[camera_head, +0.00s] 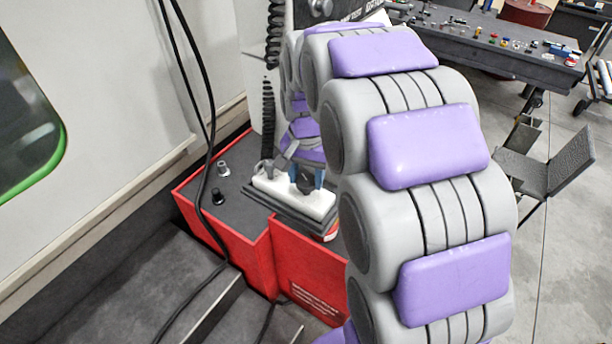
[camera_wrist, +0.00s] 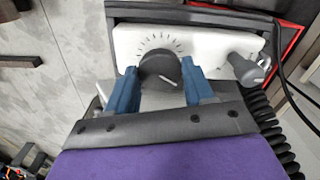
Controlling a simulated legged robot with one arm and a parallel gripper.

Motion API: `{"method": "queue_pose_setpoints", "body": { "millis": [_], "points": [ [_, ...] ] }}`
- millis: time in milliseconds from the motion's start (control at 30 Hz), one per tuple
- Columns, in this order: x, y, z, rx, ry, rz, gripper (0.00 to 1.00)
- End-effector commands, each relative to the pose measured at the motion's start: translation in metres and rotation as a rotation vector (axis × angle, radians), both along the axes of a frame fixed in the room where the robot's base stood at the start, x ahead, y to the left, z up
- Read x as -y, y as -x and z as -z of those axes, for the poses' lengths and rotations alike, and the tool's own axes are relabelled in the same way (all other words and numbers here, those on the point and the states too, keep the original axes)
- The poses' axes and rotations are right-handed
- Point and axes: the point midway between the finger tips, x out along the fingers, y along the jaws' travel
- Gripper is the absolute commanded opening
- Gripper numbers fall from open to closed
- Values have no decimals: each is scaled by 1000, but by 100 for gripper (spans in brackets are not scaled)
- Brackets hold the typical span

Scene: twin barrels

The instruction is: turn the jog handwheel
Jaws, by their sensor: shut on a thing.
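The jog handwheel (camera_wrist: 158,68) is a dark round knob with a white line on its face. It sits on a white control panel (camera_wrist: 218,48) with tick marks around it. In the wrist view, the blue fingers of my gripper (camera_wrist: 157,83) stand on either side of the handwheel, shut on it. In the head view the white panel (camera_head: 264,184) rests on a dark base on top of a red cabinet. My gripper (camera_head: 306,177) comes down to it there, and I cannot make out the wheel between the fingers.
A smaller grey knob (camera_wrist: 250,68) sits right of the handwheel. A black coiled cable (camera_head: 267,110) hangs at the panel's left. The red cabinet (camera_head: 245,258) carries small fittings (camera_head: 218,197). A workbench (camera_head: 490,40) and grey chair (camera_head: 545,160) stand at the right.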

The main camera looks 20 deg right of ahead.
Motion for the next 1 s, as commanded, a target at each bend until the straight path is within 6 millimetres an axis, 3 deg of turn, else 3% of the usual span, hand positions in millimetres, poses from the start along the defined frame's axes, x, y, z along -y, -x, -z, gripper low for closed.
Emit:
{"method": "queue_pose_setpoints", "body": {
  "millis": [500,1000],
  "points": [
    [-1,-1,0,2,-2,-414,22],
    [0,-1,0,2,-1,-547,22]
  ]
}}
